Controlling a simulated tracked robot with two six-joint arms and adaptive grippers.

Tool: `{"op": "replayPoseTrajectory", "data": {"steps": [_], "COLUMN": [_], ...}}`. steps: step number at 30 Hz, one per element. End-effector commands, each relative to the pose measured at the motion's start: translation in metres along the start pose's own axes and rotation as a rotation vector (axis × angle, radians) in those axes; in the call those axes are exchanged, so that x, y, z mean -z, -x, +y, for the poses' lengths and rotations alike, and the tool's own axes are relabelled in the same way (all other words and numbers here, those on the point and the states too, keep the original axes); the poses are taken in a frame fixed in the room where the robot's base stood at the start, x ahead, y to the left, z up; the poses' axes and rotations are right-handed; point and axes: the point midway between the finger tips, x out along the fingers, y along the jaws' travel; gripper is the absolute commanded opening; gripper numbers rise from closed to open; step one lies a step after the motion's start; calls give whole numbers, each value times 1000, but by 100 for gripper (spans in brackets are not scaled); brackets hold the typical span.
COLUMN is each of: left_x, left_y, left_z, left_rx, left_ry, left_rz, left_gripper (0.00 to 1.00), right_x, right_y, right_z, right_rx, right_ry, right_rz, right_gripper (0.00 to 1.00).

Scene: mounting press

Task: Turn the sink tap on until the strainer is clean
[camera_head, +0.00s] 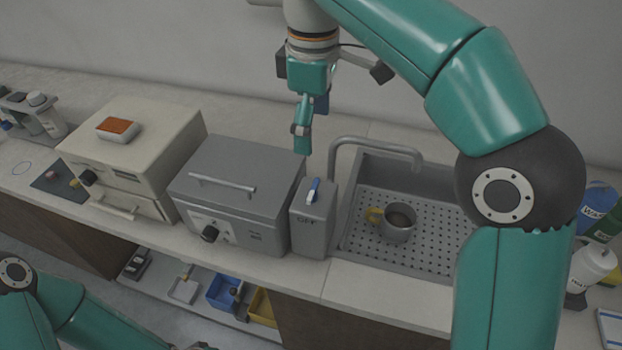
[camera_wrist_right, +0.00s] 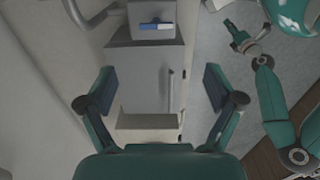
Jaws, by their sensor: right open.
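The sink (camera_head: 435,255) has a perforated floor and a curved grey tap spout (camera_head: 375,143) at its back left. A metal cup-shaped strainer (camera_head: 398,224) with a yellow handle stands in the sink; I cannot tell how clean its inside is. No water stream shows. A grey block (camera_head: 311,232) with a blue and white lever (camera_head: 313,191) stands left of the sink; the lever also shows in the right wrist view (camera_wrist_right: 155,25). My right gripper (camera_head: 305,140) points down, open and empty, above and behind the block. Its fingers frame the right wrist view (camera_wrist_right: 155,92). My left gripper's jaws are unclear.
A grey box machine (camera_head: 240,205) with a handle and a cream machine (camera_head: 135,150) stand left of the block. Bottles (camera_head: 592,265) stand right of the sink. A low shelf holds blue (camera_head: 222,291) and yellow bins. The counter front by the sink is clear.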

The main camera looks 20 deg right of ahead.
Motion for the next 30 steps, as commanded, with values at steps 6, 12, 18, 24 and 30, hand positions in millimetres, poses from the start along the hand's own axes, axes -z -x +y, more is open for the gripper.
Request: {"op": "replayPoseTrajectory", "data": {"steps": [6,12,18,24,30], "left_x": [0,1,1,1,1], "left_y": [-14,-22,-25,-26,-27], "left_z": [-5,-8,-9,-9,-10], "left_rx": [0,0,0,0,0], "left_ry": [0,0,0,0,0], "left_rz": [1,1,1,2,1], "left_gripper": [40,40,40,40,40], "right_x": [-1,-2,-2,-1,-1], "right_y": [-42,-85,-125,-152,-163], "right_z": [6,6,6,6,6], "right_rx": [7,8,8,6,5], "right_ry": [-9,-11,-10,-10,-10], "right_rz": [-6,-6,-6,-5,-4], "right_gripper": [92,92,92,92,92]}}
